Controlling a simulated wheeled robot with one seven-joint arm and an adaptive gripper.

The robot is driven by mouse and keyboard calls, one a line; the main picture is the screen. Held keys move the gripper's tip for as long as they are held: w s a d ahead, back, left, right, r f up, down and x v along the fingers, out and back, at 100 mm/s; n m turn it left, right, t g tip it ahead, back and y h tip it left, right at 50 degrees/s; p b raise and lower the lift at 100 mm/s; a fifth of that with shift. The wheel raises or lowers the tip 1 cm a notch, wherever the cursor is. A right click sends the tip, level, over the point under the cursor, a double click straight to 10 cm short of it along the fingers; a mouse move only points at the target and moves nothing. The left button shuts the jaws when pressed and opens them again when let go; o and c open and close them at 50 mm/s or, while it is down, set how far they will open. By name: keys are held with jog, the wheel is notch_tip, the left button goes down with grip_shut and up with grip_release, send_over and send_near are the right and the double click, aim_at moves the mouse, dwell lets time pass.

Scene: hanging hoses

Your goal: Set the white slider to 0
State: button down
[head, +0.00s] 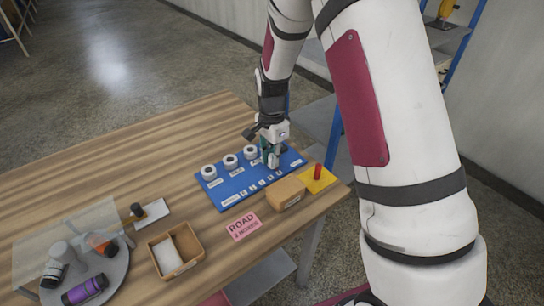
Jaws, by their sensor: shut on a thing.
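A blue panel (229,187) lies on the wooden table, with white round knobs in a row along its far side and small white marks along its near side. My gripper (272,160) points down over the right part of this panel. Its fingers are shut on a small white piece there, which I take to be the white slider. The fingers cover most of that piece. The marks are too small to read, so I cannot tell the slider's setting.
A tan block (286,194) and a yellow plate with a red peg (318,172) stand close by, near the table's right edge. A pink sign (244,226), an open box (158,256) and a grey round tray (116,271) with bottles are nearer. The table's far left is clear.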

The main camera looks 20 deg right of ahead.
aim_at(235, 186)
jog(key=s+a+p, duration=0.1)
jog(key=a, duration=0.3)
jog(key=s+a+p, duration=0.1)
jog(key=a, duration=0.3)
jog(key=s+a, duration=0.1)
jog(key=a, duration=0.3)
jog(key=shift+s+p, duration=0.35)
jog(key=shift+p, duration=0.05)
jog(key=c, duration=1.5)
grip_release()
jog(key=shift+o, duration=0.2)
jog(key=shift+r, duration=0.15)
notch_tip(235, 186, up, 12)
